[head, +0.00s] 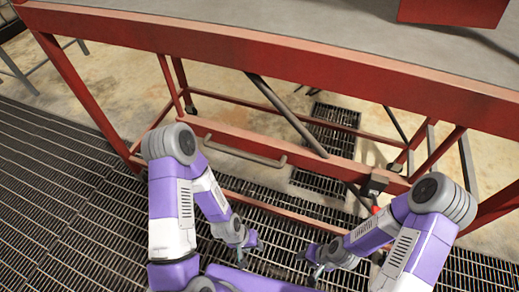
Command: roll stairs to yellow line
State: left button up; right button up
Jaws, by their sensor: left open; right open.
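A large red metal frame (270,58) with a grey top fills the upper part of the head view; it seems to be the rolling stairs, but no steps show clearly. A brownish horizontal handle bar (240,150) is fixed along its lower red beam. My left gripper (243,252) is open and empty, low in front of the frame and below the handle bar in the picture. My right gripper (312,268) is open and empty, to the right of the left one. Neither gripper touches the frame or bar. No yellow line is in view.
Dark slatted floor grating (50,190) spreads across the left and front. Bare tan concrete (110,75) lies behind and under the frame. A red box (450,10) sits on the grey top at the upper right. A dark diagonal strut (288,115) crosses the frame's opening.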

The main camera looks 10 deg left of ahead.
aim_at(456, 63)
jog(key=z, duration=0.3)
jog(key=k, duration=0.6)
jog(key=u, duration=1.15)
jog(key=i, duration=0.55)
jog(key=u, duration=0.05)
